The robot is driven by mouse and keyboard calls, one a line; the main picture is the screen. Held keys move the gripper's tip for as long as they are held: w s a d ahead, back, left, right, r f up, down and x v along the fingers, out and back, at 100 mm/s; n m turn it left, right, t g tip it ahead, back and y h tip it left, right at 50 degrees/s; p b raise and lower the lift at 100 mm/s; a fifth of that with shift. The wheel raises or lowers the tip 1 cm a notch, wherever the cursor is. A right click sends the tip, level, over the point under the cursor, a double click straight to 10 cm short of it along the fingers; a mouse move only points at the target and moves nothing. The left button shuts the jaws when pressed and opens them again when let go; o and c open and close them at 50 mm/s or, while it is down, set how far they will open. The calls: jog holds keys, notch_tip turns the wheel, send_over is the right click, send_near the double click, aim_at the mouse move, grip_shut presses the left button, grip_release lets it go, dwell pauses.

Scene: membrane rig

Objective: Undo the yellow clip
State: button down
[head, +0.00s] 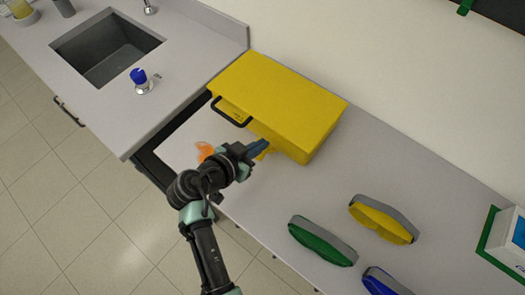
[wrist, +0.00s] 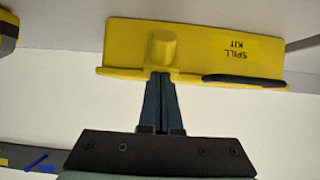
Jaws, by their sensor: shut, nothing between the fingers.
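A yellow case (head: 275,95) lies on the counter, its lid down. In the wrist view its front face (wrist: 205,30) shows upside down, with the words SPILL KIT and a black handle (wrist: 245,80). A yellow clip (wrist: 162,48) stands out from that face. My gripper (wrist: 160,77) is shut and empty, its fingertips at the case's lid edge, right by the clip. I cannot tell whether they touch it. In the head view my gripper (head: 262,147) is at the case's front, right of the handle (head: 230,112), and hides most of the clip.
An orange item (head: 204,150) lies on the counter left of my gripper. A sink (head: 107,47) and a blue-topped fitting (head: 140,80) are at the left. A wall stands behind the case.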

jog(key=b, duration=0.1)
jog(key=f+b, duration=0.1)
jog(key=f+t+b, duration=0.1)
jog(key=shift+s+a+h, duration=0.3)
jog(key=shift+s, duration=0.05)
jog(key=b, duration=0.2)
jog(key=t+h+b, duration=0.1)
jog(key=b, duration=0.1)
jog(key=shift+s+a+f, duration=0.2)
jog(key=shift+s+a, duration=0.1)
jog(key=shift+s, duration=0.1)
jog(key=shift+s+f+b, duration=0.1)
jog(key=shift+b, duration=0.7)
jog(key=shift+s+a+f+b, duration=0.1)
jog(key=shift+s+a+b, duration=0.1)
jog(key=shift+b, duration=0.3)
jog(key=r, duration=0.1)
jog(key=w+d+r+p, duration=0.1)
jog(key=r, duration=0.1)
jog(key=r+p, duration=0.1)
jog(key=shift+w+d+r, duration=0.15)
jog(key=shift+w+d, duration=0.05)
jog(key=shift+w, duration=0.2)
jog(key=f+b+v, duration=0.2)
jog(key=v, duration=0.8)
jog(key=shift+s, duration=0.25)
jog(key=shift+a, duration=0.1)
